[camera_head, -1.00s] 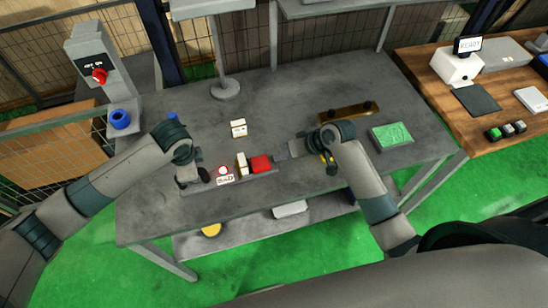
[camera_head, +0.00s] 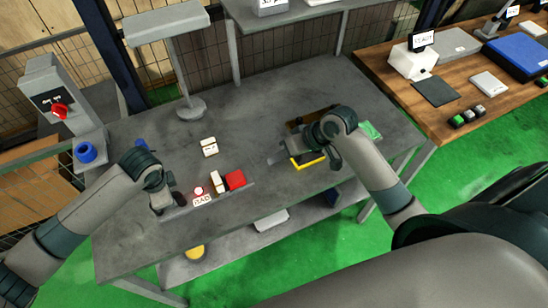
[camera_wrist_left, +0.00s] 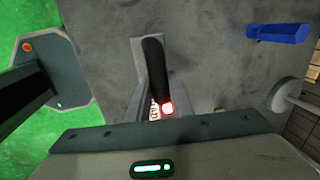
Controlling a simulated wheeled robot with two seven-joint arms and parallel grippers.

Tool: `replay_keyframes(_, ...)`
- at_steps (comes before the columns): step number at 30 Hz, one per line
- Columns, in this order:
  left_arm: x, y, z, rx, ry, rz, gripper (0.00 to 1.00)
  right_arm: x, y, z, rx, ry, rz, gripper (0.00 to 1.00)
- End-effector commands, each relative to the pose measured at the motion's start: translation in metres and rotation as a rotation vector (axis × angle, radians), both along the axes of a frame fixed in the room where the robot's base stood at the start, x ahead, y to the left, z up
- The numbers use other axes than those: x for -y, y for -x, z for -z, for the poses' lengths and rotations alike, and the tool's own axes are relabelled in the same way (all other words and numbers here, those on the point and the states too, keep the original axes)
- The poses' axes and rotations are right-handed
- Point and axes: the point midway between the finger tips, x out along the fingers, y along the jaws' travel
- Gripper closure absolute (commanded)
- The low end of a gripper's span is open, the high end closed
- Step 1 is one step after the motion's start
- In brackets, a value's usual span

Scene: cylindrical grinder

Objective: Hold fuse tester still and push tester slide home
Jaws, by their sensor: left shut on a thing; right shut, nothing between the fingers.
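The fuse tester (camera_head: 245,188) is a low grey strip near the table's front edge. It carries a glowing red lamp, a white label that seems to read BAD, a cream block and the red slide block (camera_head: 235,180) at its right. My left gripper (camera_head: 166,203) is shut on the tester's left end, by a black grip (camera_wrist_left: 154,70) that also shows in the left wrist view.
A cream block (camera_head: 209,147) lies behind the tester. A yellow-edged item (camera_head: 309,163) lies below my right gripper, and a green board (camera_head: 370,131) lies beyond its wrist. A lamp-like stand (camera_head: 190,108) rises at the back.

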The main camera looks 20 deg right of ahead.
Motion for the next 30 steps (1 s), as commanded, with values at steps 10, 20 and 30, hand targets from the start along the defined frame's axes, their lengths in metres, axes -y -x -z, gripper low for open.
replay_keyframes(10,-0.001,0.000,0.000,0.001,-0.001,-0.001,0.73,0.000,0.000,0.000,0.000,0.000,0.000,1.00)
replay_keyframes(20,-0.001,0.000,0.000,0.000,-0.001,0.000,0.58,0.000,0.000,0.000,0.000,0.000,0.000,1.00)
replay_keyframes(30,0.000,0.003,-0.019,0.001,0.000,-0.001,0.58,0.000,0.000,0.000,0.000,0.000,0.000,1.00)
